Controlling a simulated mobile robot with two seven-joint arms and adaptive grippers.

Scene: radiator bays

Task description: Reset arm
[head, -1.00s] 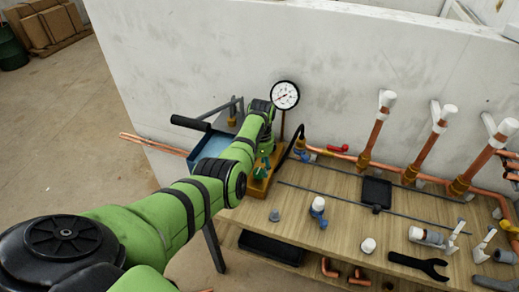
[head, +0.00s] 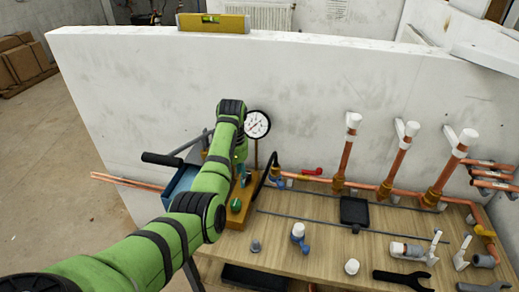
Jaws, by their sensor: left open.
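My left arm, green with black bands, comes in from the lower left. Its wrist bends over at the top, beside the round pressure gauge (head: 257,124). My left gripper (head: 239,158) is mostly hidden behind my own forearm, above the test pump's yellow-brown base (head: 240,208). It is open, and I see nothing held in it. The exact gap to the pump cannot be told. My right gripper is not in view.
The wooden bench (head: 330,228) carries a black tray (head: 354,211), white-capped fittings and a black wrench (head: 403,279). Copper risers (head: 395,160) stand along the white wall (head: 330,90). A yellow spirit level (head: 213,23) rests on the wall's top. A black-handled vise-like tool (head: 162,159) is left of my arm.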

